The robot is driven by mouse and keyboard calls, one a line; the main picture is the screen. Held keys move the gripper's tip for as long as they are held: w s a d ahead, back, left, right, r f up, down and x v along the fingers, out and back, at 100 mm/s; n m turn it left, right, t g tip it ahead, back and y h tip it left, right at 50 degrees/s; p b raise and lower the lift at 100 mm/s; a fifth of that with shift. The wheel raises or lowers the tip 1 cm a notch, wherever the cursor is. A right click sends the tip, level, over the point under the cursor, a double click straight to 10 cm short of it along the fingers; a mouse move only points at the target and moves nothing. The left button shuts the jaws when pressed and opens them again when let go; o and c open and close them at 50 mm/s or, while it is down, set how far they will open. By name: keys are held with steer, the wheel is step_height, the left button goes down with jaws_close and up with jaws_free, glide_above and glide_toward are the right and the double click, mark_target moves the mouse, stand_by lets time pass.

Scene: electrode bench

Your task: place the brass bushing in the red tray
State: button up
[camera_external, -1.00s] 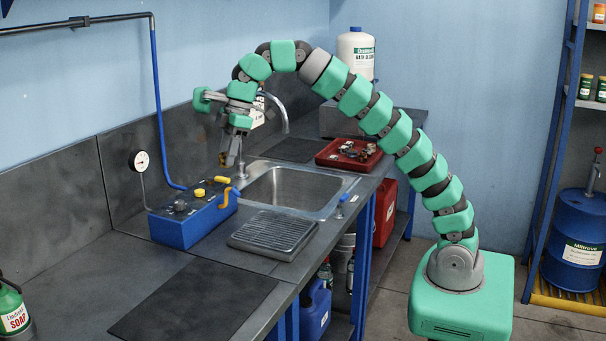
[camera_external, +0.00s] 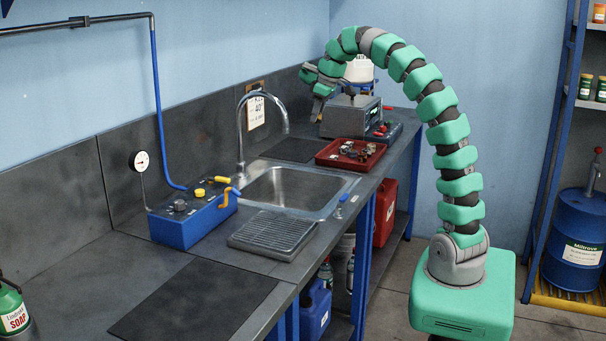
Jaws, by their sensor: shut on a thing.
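My gripper (camera_external: 317,112) points down above the back of the bench, between the faucet and the grey instrument box. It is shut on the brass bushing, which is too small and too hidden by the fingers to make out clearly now. The red tray (camera_external: 328,162) lies on the bench to the right of the sink, below and to the right of my gripper. Several small metal parts lie in the tray. My gripper is apart from the tray and higher than its rim.
The curved faucet (camera_external: 241,130) stands left of my gripper, beside the sink (camera_external: 288,190). A grey instrument box (camera_external: 350,120) stands behind the tray, close to my gripper. A dark mat (camera_external: 290,150) lies left of the tray. A blue valve box (camera_external: 190,219) stands farther left.

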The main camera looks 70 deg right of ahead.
steer(key=s+d+f+m+h, duration=0.2)
steer(key=s+d+m, duration=0.4)
steer(key=s+d, duration=1.1)
step_height(320, 180, down, 17)
steer(key=shift+y, duration=0.3)
steer(key=w+d, duration=0.3)
steer(key=w+d+f+p, duration=0.1)
steer(key=w+d, duration=0.6)
steer(key=shift+w+d+f, duration=0.25)
steer(key=shift+f, duration=1.9)
steer(key=shift+f+n, duration=0.2)
steer(key=shift+n, duration=0.1)
steer(key=o, duration=0.8)
